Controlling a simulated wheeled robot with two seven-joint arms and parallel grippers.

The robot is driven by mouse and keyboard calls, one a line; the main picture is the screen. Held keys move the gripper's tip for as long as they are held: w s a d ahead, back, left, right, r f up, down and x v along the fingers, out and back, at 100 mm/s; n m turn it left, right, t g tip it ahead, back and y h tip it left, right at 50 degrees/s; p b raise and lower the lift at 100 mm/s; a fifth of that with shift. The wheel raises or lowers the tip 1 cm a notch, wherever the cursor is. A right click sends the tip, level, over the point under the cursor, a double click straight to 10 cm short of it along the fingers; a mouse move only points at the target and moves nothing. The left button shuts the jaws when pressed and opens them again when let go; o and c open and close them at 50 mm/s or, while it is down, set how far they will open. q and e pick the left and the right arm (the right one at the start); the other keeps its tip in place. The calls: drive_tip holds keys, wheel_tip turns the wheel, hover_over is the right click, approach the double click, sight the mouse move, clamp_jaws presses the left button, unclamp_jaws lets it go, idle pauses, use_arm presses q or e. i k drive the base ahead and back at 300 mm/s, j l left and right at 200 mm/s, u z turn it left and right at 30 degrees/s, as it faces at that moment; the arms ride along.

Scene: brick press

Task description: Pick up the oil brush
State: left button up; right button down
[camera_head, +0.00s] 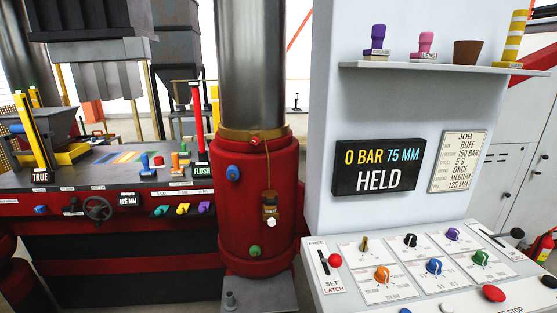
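No object is plainly recognisable as the oil brush. A small brown item with a pale lower end (270,211) hangs by a cord on the front of the red cylinder (237,205). It is too small to tell whether it is a brush or a tag. Neither of my grippers is in view.
A wall shelf (420,67) holds a purple stamp (377,38), a pink stamp (425,43), a brown pot (467,53) and a yellow striped post (514,36). A sloped panel (400,290) with knobs is at right. A lever console (100,180) is at left.

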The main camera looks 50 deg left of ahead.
sight(176, 172)
drive_tip(key=u, duration=2.35)
drive_tip(key=i+j+u, duration=0.25)
drive_tip(key=i, duration=0.15)
